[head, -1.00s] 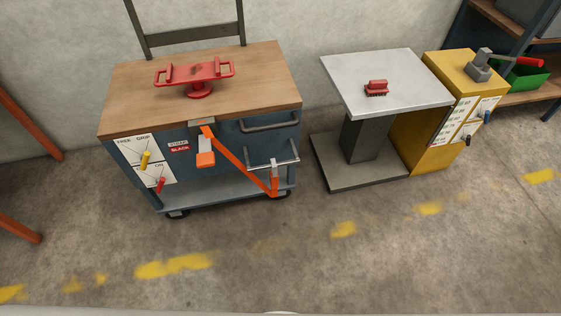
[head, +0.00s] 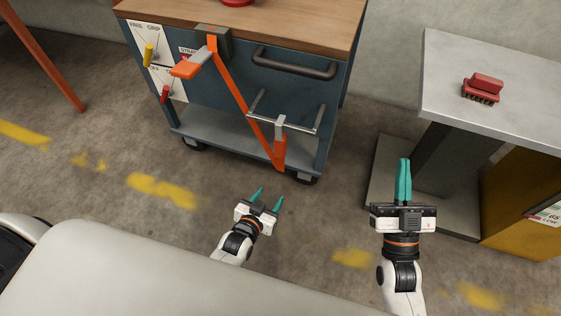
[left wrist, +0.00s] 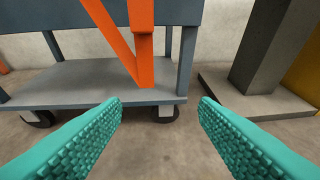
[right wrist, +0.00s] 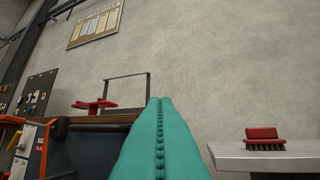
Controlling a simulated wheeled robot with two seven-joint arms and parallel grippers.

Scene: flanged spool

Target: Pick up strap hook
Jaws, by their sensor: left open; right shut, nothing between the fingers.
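The orange strap (head: 240,98) runs from a dark ratchet block at the cart's top edge down to the lower right. Its lower end (head: 280,153) doubles up to a grey strap hook (head: 280,123) at the bar (head: 300,127) on the cart front. My left gripper (head: 269,196) is open and empty, low in front of the cart and below the hook. In the left wrist view the strap (left wrist: 142,45) shows above and between the fingers (left wrist: 160,103); the hook is out of that view. My right gripper (head: 403,168) is shut and empty, right of the cart.
The cart (head: 215,130) has a lower shelf, a handle (head: 293,64) and labelled levers (head: 149,55). A grey pedestal table (head: 450,85) with a red brush (head: 482,88) stands at right, beside a yellow cabinet (head: 515,185). Floor between my grippers and the cart is clear.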

